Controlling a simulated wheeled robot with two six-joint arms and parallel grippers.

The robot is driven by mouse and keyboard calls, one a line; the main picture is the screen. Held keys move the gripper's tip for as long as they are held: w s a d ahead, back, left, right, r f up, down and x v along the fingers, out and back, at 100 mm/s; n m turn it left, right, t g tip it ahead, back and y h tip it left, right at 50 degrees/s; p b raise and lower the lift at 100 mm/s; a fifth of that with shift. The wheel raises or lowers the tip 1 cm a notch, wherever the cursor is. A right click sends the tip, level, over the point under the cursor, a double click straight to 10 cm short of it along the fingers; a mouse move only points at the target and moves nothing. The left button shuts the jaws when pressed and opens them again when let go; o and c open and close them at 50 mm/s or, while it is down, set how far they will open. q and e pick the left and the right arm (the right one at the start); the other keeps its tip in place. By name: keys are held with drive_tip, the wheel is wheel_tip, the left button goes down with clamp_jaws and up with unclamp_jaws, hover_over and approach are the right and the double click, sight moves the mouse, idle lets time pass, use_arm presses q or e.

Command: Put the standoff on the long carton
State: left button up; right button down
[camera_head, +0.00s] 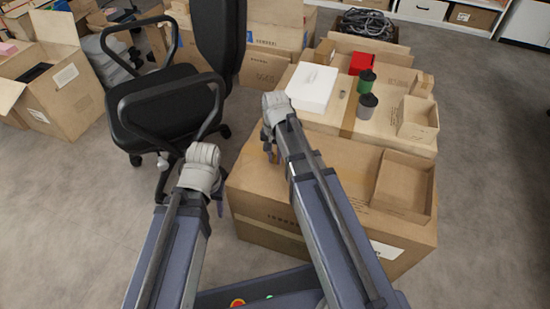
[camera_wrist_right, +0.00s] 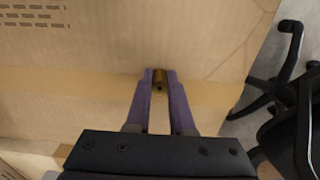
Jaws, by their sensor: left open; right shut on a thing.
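The standoff (camera_wrist_right: 160,80) is a small brass cylinder with a dark hole in its end. My right gripper (camera_wrist_right: 160,85) is shut on it, with one purple finger on each side. In the head view my right gripper (camera_head: 269,150) is at the left end of the wide brown carton (camera_head: 325,175) nearest me; the standoff is not distinguishable there. The right wrist view shows a taped, printed carton face (camera_wrist_right: 90,60) behind the standoff; I cannot tell the gap. My left gripper (camera_head: 219,200) is open, left of the carton, largely hidden by its wrist.
An open box (camera_head: 403,185) stands on the near carton's right end. Behind, another carton (camera_head: 316,124) carries a white box (camera_head: 312,86), green cup (camera_head: 367,80), grey cup (camera_head: 367,106) and open tray (camera_head: 418,118). A black office chair (camera_head: 170,110) stands left.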

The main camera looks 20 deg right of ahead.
sight(275, 157)
drive_tip(key=shift+f, duration=0.15)
drive_tip(key=c, duration=1.2)
unclamp_jaws()
drive_tip(key=shift+f, duration=0.1)
drive_tip(key=shift+c, duration=0.2)
drive_tip(key=o, duration=0.5)
drive_tip(key=shift+c, duration=0.2)
wheel_tip(275, 157, up, 13)
drive_tip(key=p, duration=1.2)
drive_tip(key=s+a+n+h, duration=0.1)
drive_tip(key=s+a+n, duration=0.9)
drive_tip(key=s, duration=0.4)
drive_tip(key=shift+f+n, duration=0.2)
drive_tip(key=shift+n, duration=0.1)
